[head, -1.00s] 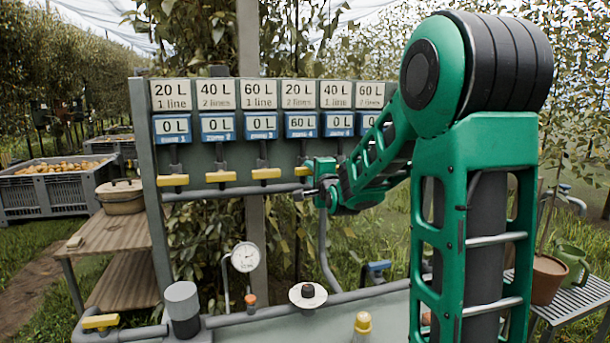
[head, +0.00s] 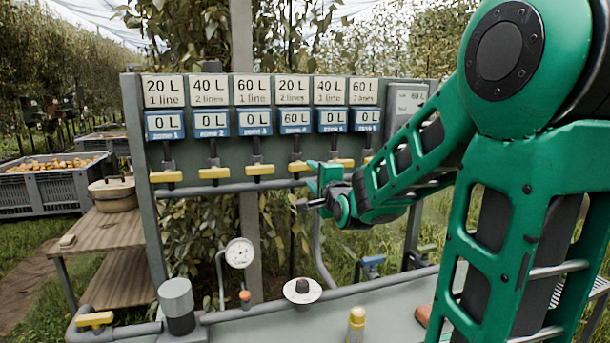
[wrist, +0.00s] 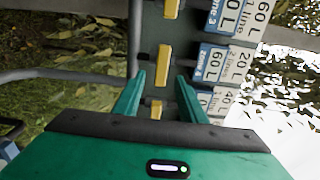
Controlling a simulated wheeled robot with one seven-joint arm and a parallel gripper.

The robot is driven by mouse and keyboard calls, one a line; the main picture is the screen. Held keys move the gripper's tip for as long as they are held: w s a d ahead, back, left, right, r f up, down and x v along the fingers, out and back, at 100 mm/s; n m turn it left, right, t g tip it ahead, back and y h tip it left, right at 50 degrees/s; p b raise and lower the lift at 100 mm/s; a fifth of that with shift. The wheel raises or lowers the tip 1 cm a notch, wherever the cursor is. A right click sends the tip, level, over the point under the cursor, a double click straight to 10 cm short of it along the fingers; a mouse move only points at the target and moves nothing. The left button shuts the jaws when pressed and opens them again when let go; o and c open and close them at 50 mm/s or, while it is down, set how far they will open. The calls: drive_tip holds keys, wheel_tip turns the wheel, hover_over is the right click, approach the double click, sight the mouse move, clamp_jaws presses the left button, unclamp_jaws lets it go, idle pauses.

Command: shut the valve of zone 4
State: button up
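The zone 4 valve has a yellow handle (head: 298,166) lying crosswise under a blue display (head: 295,120) that reads 60 L. The plate above it reads 20 L, 2 lines. My gripper (head: 308,187) is just below and right of this handle in the head view. In the wrist view my gripper (wrist: 161,77) is open, its two fingers apart, with nothing between them that I can see held. The zone 4 handle (wrist: 164,63) shows between and just beyond the fingertips there, its long side along the picture's height. Contact cannot be told.
Similar yellow handles flank it: zone 3 (head: 260,170) left and zone 5 (head: 342,163) right, the latter close to my gripper. A pressure gauge (head: 240,253), a pipe and a black knob (head: 302,287) are below. A crate of pears (head: 52,180) stands far left.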

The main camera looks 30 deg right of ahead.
drive_tip(key=shift+v, duration=0.95)
drive_tip(key=shift+f, duration=0.1)
drive_tip(key=s+f+n+g+y, duration=0.2)
drive_tip(key=s+f+n+g, duration=0.65)
drive_tip(key=s+f, duration=0.5)
drive_tip(key=s+a+f+n+g+y, duration=0.1)
drive_tip(key=s+a+f+n+g, duration=0.1)
drive_tip(key=s, duration=0.5)
drive_tip(key=s+a+f+n+g+y, duration=0.1)
drive_tip(key=s+a+f+n+g, duration=0.1)
drive_tip(key=s+g, duration=0.2)
drive_tip(key=s+a+f+n+g+y, duration=0.1)
drive_tip(key=s+a+f+n+g, duration=0.1)
drive_tip(key=s, duration=0.9)
drive_tip(key=shift+g, duration=0.55)
drive_tip(key=shift+a+n, duration=0.15)
drive_tip(key=shift+n, duration=0.1)
